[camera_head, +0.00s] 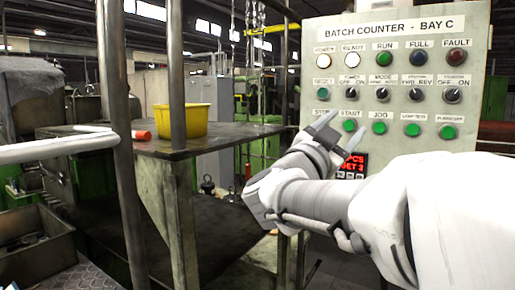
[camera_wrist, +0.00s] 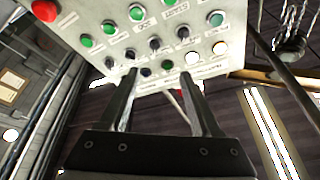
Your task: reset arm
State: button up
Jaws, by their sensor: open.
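My gripper (camera_head: 337,132) is at the end of my white arm, in front of the lower left of the control panel (camera_head: 436,108). Its two fingers are apart, with nothing between them. In the wrist view my gripper (camera_wrist: 158,76) also shows open and empty. The fingers point toward the panel (camera_wrist: 108,50), which appears upside down there. Whether the fingertips touch the panel I cannot tell; they appear apart from it.
The panel carries lamps, rotary switches and green buttons; the white READY lamp (camera_head: 353,60) looks lit. A table (camera_head: 228,134) at left holds a yellow bin (camera_head: 182,121) and an orange-red cylinder (camera_head: 141,135). Metal posts (camera_head: 177,75) and a white rail (camera_head: 55,148) stand at left.

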jog(key=s+a+f+n+y+p, duration=0.25)
jog(key=a+f+n+y, duration=0.7)
jog(key=n+y, duration=0.6)
jog(key=s+d+f+g, duration=0.2)
jog(key=s+f+g, duration=0.3)
jog(key=s+f, duration=0.3)
jog(key=s+d+f+g+p, duration=0.1)
jog(key=s+d+f+g, duration=0.2)
jog(key=s+f+g, duration=0.2)
jog(key=s+f, duration=0.3)
jog(key=s, duration=0.4)
jog(key=shift+s+d+f, duration=0.15)
jog(key=shift+d+f, duration=0.2)
